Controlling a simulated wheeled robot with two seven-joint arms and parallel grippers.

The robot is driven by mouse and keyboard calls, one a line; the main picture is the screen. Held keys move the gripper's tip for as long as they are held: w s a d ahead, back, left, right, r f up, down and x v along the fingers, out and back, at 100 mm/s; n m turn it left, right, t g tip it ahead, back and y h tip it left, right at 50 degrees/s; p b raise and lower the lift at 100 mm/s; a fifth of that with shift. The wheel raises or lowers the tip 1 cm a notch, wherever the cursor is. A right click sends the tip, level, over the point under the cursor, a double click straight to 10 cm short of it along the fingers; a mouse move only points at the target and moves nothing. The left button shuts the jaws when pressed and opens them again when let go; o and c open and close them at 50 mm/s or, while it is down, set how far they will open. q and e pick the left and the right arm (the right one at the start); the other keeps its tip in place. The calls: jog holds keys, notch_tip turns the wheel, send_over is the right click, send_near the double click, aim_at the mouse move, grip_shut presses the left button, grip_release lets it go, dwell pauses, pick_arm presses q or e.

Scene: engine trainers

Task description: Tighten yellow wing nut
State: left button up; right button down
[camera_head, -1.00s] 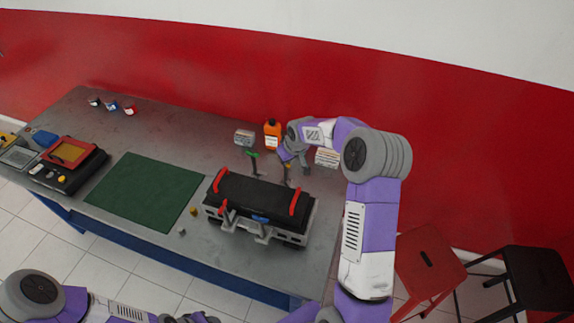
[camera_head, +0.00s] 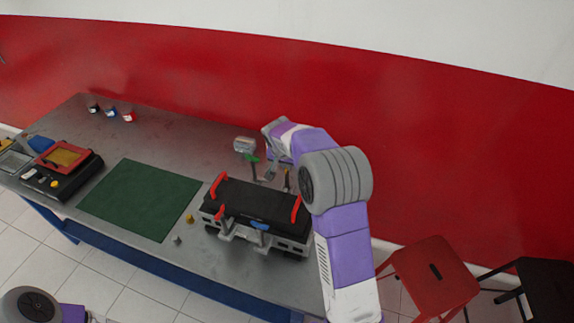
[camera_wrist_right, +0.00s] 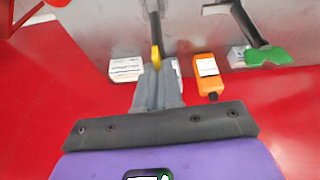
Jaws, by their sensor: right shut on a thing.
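In the head view my right gripper (camera_head: 269,175) is small, behind the black-topped engine block (camera_head: 245,198), near a thin dark rod (camera_head: 287,180). I cannot make out the yellow part there. My left gripper is out of view; only part of my left arm shows at the bottom left.
A green-ended lever (camera_wrist_right: 268,57) stands beside it, also in the head view (camera_head: 251,158). An orange bottle (camera_wrist_right: 206,72) and a white box (camera_wrist_right: 125,68) are close to the gripper. A green mat (camera_head: 140,198) lies clear at left. Red and black stools are at right.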

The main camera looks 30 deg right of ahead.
jog(key=shift+s+a+f+m+g, duration=0.15)
jog(key=shift+f+m+g, duration=0.15)
jog(key=shift+m, duration=0.3)
jog(key=c, duration=1.4)
grip_release()
jog(key=shift+o, duration=0.6)
jog(key=shift+r, duration=0.1)
jog(key=v, duration=0.7)
jog(key=shift+r, duration=0.25)
